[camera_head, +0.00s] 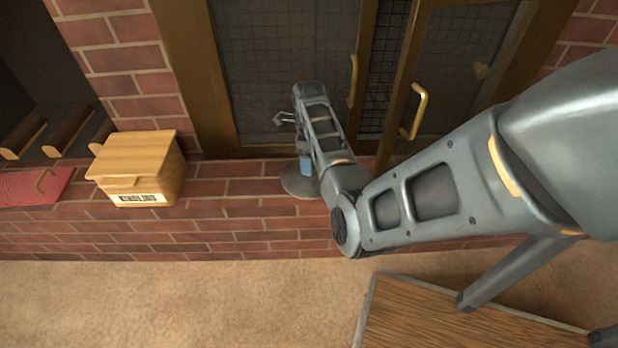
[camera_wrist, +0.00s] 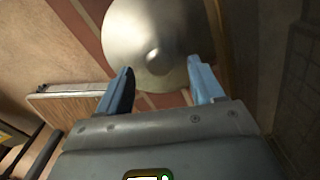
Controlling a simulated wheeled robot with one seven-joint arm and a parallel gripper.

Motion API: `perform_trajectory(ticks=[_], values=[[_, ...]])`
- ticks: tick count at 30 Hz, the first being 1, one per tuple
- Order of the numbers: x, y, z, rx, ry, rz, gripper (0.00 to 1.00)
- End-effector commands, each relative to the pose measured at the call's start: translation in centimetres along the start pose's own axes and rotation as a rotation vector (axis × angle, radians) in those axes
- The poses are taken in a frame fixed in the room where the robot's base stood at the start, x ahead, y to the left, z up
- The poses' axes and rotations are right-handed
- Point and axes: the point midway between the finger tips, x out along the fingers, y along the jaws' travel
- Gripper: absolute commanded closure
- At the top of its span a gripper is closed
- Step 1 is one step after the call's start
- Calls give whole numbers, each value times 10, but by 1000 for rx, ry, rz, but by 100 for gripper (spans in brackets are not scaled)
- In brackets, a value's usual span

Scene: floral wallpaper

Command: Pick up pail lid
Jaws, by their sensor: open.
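The pail lid is a round grey metal disc (camera_head: 298,184) lying on the brick ledge in front of the fireplace screen, partly hidden by my arm in the head view. In the wrist view the lid (camera_wrist: 157,30) shows large, with a small round knob at its middle. My gripper (camera_head: 305,166) is above the lid. In the wrist view my gripper (camera_wrist: 160,80) is open, with its two blue fingers apart and the knob appearing between their tips. Nothing is held. I cannot tell whether a finger touches the lid.
A wooden box (camera_head: 138,168) with a label sits on the ledge to the left, beside a red thing (camera_head: 35,187). The screen doors with brass handles (camera_head: 418,112) stand just behind the lid. A wooden table (camera_head: 440,320) is at the lower right. The carpet (camera_head: 180,300) is clear.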

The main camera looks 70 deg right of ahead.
Motion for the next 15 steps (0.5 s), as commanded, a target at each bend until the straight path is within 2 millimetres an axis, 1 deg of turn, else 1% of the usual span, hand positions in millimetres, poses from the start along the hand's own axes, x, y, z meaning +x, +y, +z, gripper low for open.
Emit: perform_trajectory(ticks=[1,3,6,13,14,15], values=[[13,0,-2,1,2,2,33],[23,0,-3,0,1,1,33],[33,1,-2,-1,1,1,33],[34,0,-2,-1,0,-1,33],[34,1,-2,-1,0,-1,34],[34,1,-2,-1,0,-1,38]])
